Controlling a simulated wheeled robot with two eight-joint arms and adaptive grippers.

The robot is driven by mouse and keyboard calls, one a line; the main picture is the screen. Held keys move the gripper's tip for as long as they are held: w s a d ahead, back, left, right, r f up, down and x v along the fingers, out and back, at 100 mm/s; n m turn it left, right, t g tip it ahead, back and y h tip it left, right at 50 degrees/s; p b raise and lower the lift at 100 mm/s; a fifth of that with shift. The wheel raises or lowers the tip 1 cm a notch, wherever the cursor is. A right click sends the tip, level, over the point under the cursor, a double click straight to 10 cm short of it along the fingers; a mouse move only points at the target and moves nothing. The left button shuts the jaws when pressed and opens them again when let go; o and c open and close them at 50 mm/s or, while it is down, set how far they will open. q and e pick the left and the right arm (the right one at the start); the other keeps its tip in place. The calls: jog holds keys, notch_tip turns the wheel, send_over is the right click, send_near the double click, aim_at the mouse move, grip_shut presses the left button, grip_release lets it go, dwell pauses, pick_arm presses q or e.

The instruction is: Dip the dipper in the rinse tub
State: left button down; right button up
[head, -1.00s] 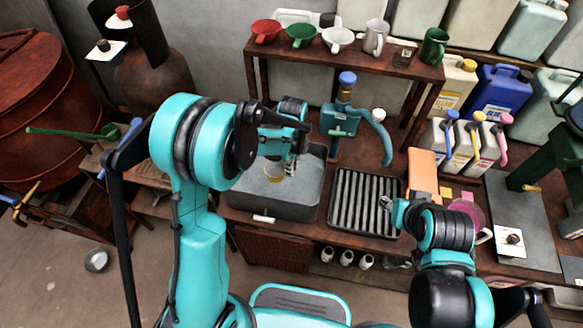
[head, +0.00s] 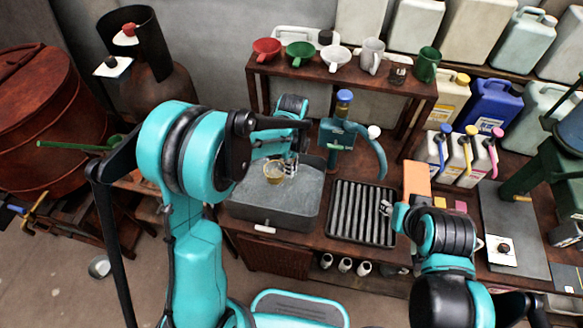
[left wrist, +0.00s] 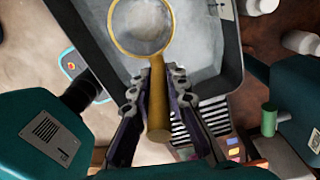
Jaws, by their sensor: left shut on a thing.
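The dipper (head: 272,174) has a round yellow-gold rim and a thick handle. My left gripper (head: 290,165) is shut on its handle (left wrist: 157,112), as the left wrist view shows. The rinse tub (head: 265,216) is the grey rectangular basin left of the tap, with cloudy pale liquid in it. The dipper's cup is over or in the tub's liquid, towards its far side; I cannot tell whether it touches the surface. In the left wrist view the cup's inside looks pale grey. My right gripper (head: 387,208) is by the ribbed rack's right edge; its fingers are too small to read.
The teal tap (head: 340,130) rises behind the tub's right end. A black ribbed rack (head: 362,212) lies right of the tub. A wooden shelf (head: 345,72) with funnels and mugs stands behind. Jugs (head: 464,155) stand at the right.

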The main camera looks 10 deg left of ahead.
pick_arm(q)
jog(key=shift+r+p, duration=1.75)
jog(key=shift+r, duration=1.1)
jog(key=shift+h+b, duration=0.3)
jog(key=shift+h, duration=0.4)
